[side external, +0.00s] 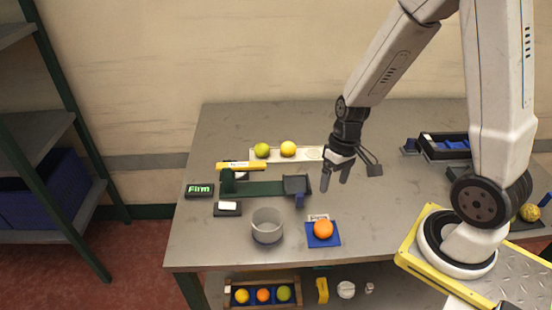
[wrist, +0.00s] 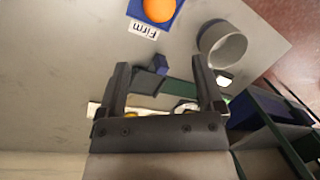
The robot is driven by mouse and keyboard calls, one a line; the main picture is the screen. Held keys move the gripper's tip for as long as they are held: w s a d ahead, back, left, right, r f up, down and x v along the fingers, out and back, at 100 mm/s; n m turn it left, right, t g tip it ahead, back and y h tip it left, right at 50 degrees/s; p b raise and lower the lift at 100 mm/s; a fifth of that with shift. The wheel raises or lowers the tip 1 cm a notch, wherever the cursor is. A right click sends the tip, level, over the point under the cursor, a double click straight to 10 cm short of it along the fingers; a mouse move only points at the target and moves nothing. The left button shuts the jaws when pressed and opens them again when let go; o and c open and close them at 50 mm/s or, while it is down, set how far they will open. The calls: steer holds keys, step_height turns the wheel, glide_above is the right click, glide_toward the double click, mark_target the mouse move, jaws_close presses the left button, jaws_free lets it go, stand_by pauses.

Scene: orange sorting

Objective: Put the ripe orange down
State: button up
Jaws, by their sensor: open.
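The ripe orange (side external: 323,229) rests on a blue square pad (side external: 334,241) near the front edge of the table. In the wrist view the orange (wrist: 158,8) is at the top edge, partly cut off, on the blue pad (wrist: 175,20) beside a white label reading "Firm" (wrist: 143,30). My gripper (side external: 335,183) is open and empty, above the table and behind the orange, not touching it. In the wrist view its two fingers (wrist: 160,70) are spread wide with no fruit between them.
A grey round bin (side external: 267,226) stands left of the pad. A dark green device (side external: 260,188) and a display reading "Firm" (side external: 199,190) stand further left. A pale tray (side external: 308,153) at the back holds a green and a yellow fruit.

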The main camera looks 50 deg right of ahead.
steer(key=a+r+n+t+h, duration=0.2)
steer(key=a+r+t, duration=0.1)
steer(key=a+r, duration=0.1)
steer(key=shift+w+r, duration=0.3)
steer(key=shift+r, duration=0.45)
